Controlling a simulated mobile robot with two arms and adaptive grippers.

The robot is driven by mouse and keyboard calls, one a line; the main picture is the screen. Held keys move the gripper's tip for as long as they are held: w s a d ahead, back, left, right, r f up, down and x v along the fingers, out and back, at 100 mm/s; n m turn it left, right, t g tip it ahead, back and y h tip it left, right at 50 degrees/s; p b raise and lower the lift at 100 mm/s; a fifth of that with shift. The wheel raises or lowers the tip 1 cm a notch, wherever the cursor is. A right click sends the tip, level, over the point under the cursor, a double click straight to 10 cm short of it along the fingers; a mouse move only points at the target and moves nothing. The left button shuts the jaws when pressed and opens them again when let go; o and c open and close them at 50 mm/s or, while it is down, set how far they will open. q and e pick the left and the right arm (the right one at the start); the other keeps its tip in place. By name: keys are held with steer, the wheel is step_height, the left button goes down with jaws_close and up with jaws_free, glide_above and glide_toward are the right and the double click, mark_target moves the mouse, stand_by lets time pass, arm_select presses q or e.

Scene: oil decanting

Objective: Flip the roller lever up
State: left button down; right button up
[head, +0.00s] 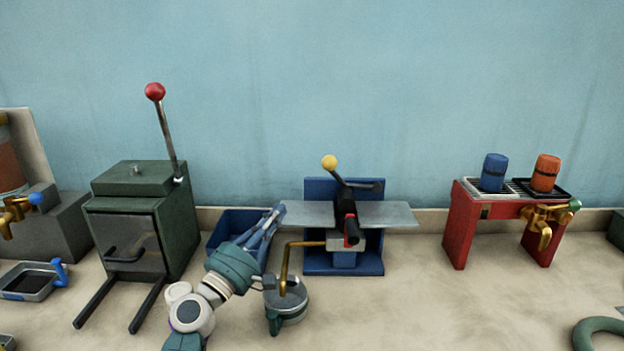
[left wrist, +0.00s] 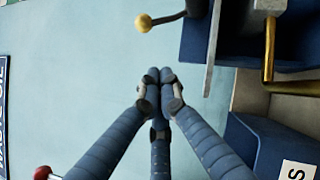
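The roller lever with its yellow knob (head: 329,162) is on the blue roller machine (head: 314,190) at the middle of the head view. Its short dark arm slants up and left from the dark pivot bar above the grey plate. The knob also shows at the top of the left wrist view (left wrist: 143,23). My left gripper (head: 277,212) is at the left end of the grey plate, lower than the knob and to its left. Its fingertips (left wrist: 160,76) are together with nothing seen between them, apart from the knob. My right gripper is not in view.
The grey plate (head: 390,214) juts out both sides of the machine. A brass spout (head: 284,262) and a round pot (head: 292,303) stand in front, close to my left arm. A blue bin (head: 225,226) lies behind it. A green press (head: 187,226) with a red-knobbed lever (head: 155,92) stands left.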

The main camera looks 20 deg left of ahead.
arm_select(q)
steer(key=p, duration=0.2)
glide_toward(334, 172)
steer(key=w+a, duration=0.2)
steer(key=w+a+r, duration=0.1)
steer(key=w+a, duration=0.1)
steer(key=shift+w+a, duration=0.2)
steer(key=shift+a, duration=0.15)
steer(key=shift+w+d+r+p, duration=0.2)
steer(key=shift+d+r+p, duration=0.05)
steer(key=shift+d+p, duration=0.2)
steer(key=shift+w+d+r+p, duration=0.2)
steer(key=shift+d+r+p, duration=0.05)
steer(key=shift+d+p, duration=0.15)
steer(key=shift+w+d+r, duration=0.15)
steer(key=shift+d+r, duration=0.1)
steer(key=shift+d, duration=0.2)
